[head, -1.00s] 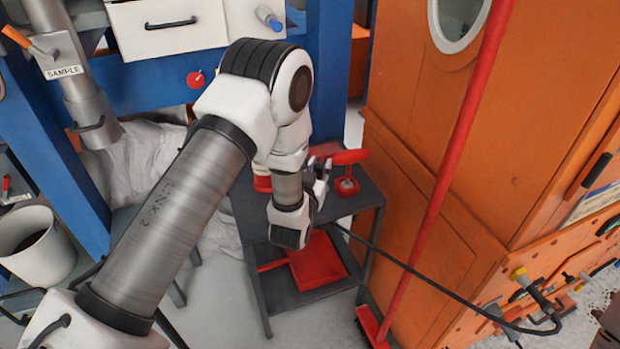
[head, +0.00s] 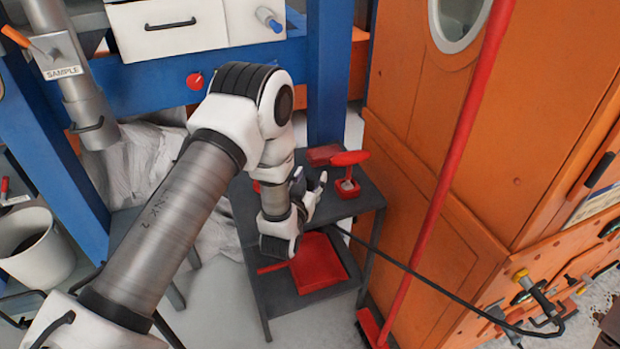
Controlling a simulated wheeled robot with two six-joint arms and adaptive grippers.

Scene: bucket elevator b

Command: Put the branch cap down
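My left gripper (head: 312,178) is above the top shelf of a dark grey cart (head: 366,197), near its middle. Its fingers look apart, with no object clearly between them. I cannot pick out the branch cap for certain. A small red piece (head: 256,187) shows at the left of the shelf, mostly hidden behind my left wrist. A flat red block (head: 322,154) lies behind. My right gripper is not in view.
An orange cabinet (head: 420,130) and a red broom pole (head: 440,190) stand close on the right. A blue frame (head: 328,75) is behind. A pipe marked SAMPLE (head: 88,105) and a white bucket (head: 35,250) are left.

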